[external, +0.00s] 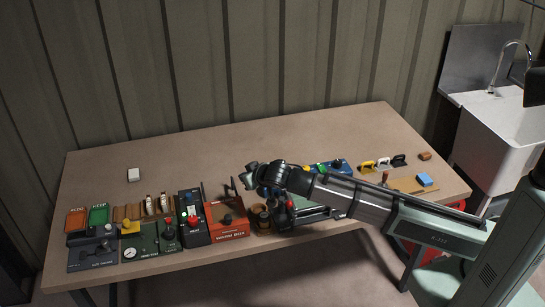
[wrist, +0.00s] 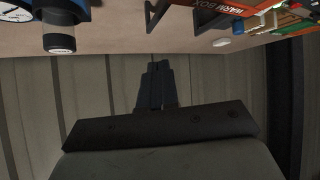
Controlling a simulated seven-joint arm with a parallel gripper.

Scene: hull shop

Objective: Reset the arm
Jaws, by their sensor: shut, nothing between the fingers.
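My arm reaches in from the right over the table in the external view. My gripper (external: 241,181) is at its far end, above the row of panels and close to the orange-red box (external: 228,230). The fingers are small and dark there. In the wrist view my gripper (wrist: 157,70) shows its two dark fingers together, with nothing between them. They stand out against the ribbed wall and the table's edge, clear of any object in that view. My arm hides part of the table's middle right.
The table (external: 240,145) carries control panels along its front. A white block (external: 133,175) lies at back left. Coloured handles (external: 383,163) and a blue block (external: 425,180) lie at right. A sink (external: 510,130) stands beyond. The table's back half is mostly clear.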

